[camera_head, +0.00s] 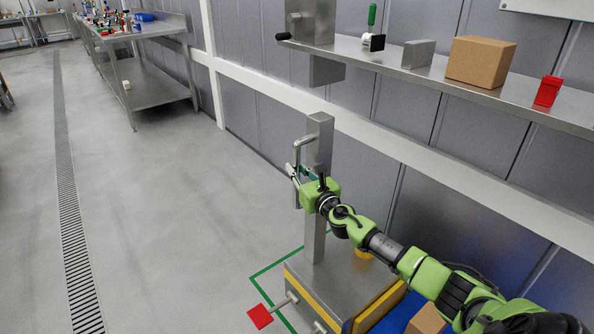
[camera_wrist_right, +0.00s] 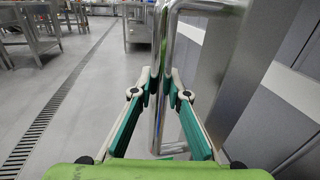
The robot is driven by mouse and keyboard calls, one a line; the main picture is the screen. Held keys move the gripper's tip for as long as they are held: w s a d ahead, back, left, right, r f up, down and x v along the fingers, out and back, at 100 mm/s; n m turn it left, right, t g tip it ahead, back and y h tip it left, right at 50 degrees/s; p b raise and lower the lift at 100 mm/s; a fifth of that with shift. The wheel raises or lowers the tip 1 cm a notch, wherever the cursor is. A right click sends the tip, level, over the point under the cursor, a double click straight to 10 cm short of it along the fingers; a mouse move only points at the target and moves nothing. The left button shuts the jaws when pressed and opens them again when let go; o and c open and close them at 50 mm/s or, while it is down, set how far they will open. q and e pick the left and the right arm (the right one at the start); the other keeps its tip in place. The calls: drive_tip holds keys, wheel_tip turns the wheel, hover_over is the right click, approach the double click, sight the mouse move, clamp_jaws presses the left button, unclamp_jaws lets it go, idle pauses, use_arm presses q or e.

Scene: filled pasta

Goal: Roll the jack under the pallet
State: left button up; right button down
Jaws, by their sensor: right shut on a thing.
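The jack has an upright grey metal post (camera_head: 318,145), a silver bar handle (camera_head: 298,150) and a low grey base (camera_head: 340,285) with yellow-edged sides. My right gripper (camera_head: 306,177) is shut on the handle, beside the post. In the wrist view the teal-padded fingers of the right gripper (camera_wrist_right: 158,88) stand either side of the upright chrome handle bar (camera_wrist_right: 163,60). A blue piece (camera_head: 393,313) beside the base may be part of the pallet; most of it is hidden by the arm and the frame edge. My left gripper is out of view.
A green floor outline (camera_head: 268,272) runs around the base, and a red pedal (camera_head: 260,316) sticks out at its left. A cardboard box (camera_head: 427,319) is at the bottom. A wall shelf (camera_head: 460,82) hangs at right. Open floor (camera_head: 160,200) lies left, with a drain grate (camera_head: 72,220).

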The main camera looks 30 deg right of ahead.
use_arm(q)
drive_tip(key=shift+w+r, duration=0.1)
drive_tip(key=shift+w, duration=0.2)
use_arm(e)
drive_tip(key=shift+r, duration=0.1)
drive_tip(key=c, duration=1.9)
unclamp_jaws()
drive_tip(key=shift+s, duration=0.1)
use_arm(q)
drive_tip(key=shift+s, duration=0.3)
use_arm(e)
drive_tip(key=s, duration=0.4)
drive_tip(key=s+a, duration=0.1)
drive_tip(key=s, duration=0.6)
drive_tip(key=shift+s+a, duration=0.25)
drive_tip(key=shift+s, duration=0.1)
